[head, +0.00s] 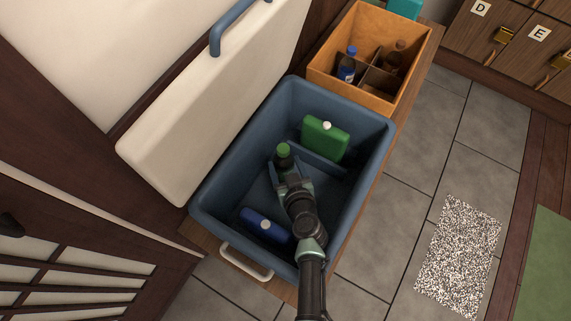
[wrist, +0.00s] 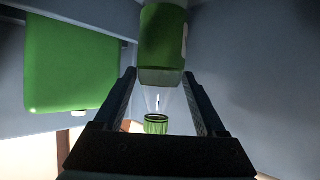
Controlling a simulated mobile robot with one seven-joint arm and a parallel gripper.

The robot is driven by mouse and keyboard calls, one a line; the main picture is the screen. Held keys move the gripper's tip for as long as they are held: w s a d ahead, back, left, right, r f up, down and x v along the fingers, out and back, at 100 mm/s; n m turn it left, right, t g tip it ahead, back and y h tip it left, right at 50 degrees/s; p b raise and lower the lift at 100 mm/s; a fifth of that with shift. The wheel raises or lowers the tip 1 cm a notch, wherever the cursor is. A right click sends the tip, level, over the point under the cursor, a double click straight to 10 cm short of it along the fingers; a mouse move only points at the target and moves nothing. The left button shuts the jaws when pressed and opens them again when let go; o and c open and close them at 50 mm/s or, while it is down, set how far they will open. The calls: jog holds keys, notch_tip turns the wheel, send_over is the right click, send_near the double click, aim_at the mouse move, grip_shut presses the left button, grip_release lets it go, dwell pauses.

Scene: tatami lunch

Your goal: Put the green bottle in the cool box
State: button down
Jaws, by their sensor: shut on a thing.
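The cool box (head: 206,214) is a blue tub, open at the top, with its white lid (head: 215,95) raised to the left. My gripper (head: 287,172) is inside the outline of the box in the head view, shut on the green bottle (head: 284,150). In the wrist view the bottle (wrist: 163,35) stands between the fingers (wrist: 160,78), with its green ridged cap (wrist: 156,124) nearer the palm and its green body beyond the fingertips. Part of the bottle is hidden by my gripper in the head view. I cannot tell whether it touches the box floor.
A green flat container (head: 325,140) with a white cap stands at the box's far side, near a divider (head: 318,163). A blue container (head: 263,225) lies at the near left. An orange crate (head: 340,92) holding bottles stands behind the box. Grey floor tiles lie to the right.

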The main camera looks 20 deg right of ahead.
grip_release()
jog(key=shift+r+p, duration=0.45)
jog(key=shift+p, duration=0.1)
jog(key=p+v, duration=0.1)
jog(key=v, duration=0.6)
jog(key=shift+s+r+p, duration=0.3)
jog(key=shift+p, duration=0.05)
jog(key=shift+r, duration=0.1)
